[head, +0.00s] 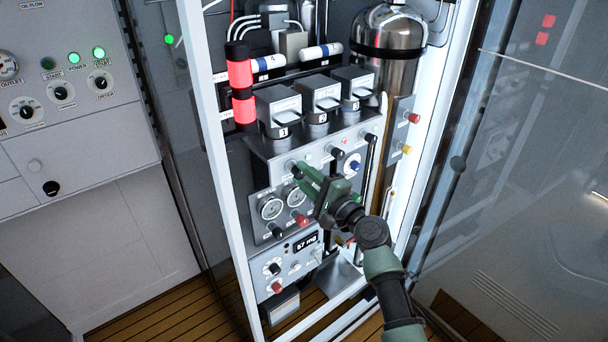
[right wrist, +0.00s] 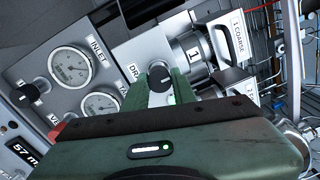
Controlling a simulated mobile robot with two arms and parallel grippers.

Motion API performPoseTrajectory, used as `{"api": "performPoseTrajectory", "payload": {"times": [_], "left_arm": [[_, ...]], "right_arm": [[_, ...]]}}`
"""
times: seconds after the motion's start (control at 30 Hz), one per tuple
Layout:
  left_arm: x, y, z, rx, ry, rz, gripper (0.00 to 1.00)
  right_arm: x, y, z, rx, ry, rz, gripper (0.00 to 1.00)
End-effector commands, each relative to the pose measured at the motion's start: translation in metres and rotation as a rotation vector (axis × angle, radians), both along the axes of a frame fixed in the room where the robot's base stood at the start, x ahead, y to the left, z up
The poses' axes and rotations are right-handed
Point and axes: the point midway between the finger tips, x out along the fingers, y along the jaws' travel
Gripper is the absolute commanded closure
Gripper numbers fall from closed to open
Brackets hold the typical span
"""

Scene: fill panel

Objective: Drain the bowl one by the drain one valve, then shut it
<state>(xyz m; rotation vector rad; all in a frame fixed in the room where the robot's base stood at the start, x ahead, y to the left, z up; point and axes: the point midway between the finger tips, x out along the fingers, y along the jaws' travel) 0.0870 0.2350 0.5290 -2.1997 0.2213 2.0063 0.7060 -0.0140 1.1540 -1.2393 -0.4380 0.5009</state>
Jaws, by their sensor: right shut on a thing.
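The drain one valve is a small black knob (right wrist: 160,78) beside a partly covered label reading "DRA" in the right wrist view. My right gripper (head: 299,171) reaches in from the lower right and is shut on this knob, a finger on each side. Its fingers also show in the right wrist view (right wrist: 163,87). Bowl one (head: 283,110) is the unit marked 1, leftmost of three grey units above the knob row. It also shows in the right wrist view (right wrist: 194,54), near a "1 COARSE" label. Its liquid level cannot be seen. My left gripper is not in view.
Two round gauges (head: 271,208) and a red knob (head: 302,220) sit below. Other black knobs (head: 333,151) stand to the right on the same panel. A display (head: 306,241) reads 57. White frame posts (head: 222,150) border the panel. A steel tank (head: 387,50) stands behind.

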Motion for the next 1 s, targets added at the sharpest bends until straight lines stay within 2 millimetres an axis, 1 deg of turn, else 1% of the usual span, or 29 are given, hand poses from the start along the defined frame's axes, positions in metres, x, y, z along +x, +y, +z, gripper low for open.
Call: {"api": "performPoseTrajectory", "payload": {"times": [0.03,0.33,0.37,0.4,0.43,0.77,0.87,1.0], "left_arm": [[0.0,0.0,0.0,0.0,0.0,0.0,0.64],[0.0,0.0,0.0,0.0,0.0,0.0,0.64],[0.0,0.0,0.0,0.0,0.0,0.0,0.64],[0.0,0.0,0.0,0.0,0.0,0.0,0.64],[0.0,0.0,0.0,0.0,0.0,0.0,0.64],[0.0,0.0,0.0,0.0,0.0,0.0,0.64],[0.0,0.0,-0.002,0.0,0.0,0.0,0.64],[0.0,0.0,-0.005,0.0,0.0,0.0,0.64]], "right_arm": [[-0.001,0.0,-0.003,0.002,0.007,0.0,1.0],[-0.001,0.0,-0.003,0.003,0.008,0.001,1.0],[-0.001,0.0,-0.003,0.003,0.008,0.001,0.71],[-0.001,0.0,-0.003,0.003,0.008,0.001,0.6],[-0.001,0.0,-0.003,0.003,0.008,0.001,0.53],[-0.001,-0.001,-0.002,0.002,0.004,0.0,0.53],[-0.007,-0.005,-0.003,0.002,0.004,0.0,0.53],[-0.023,-0.017,-0.005,0.001,0.004,-0.001,0.53]]}}
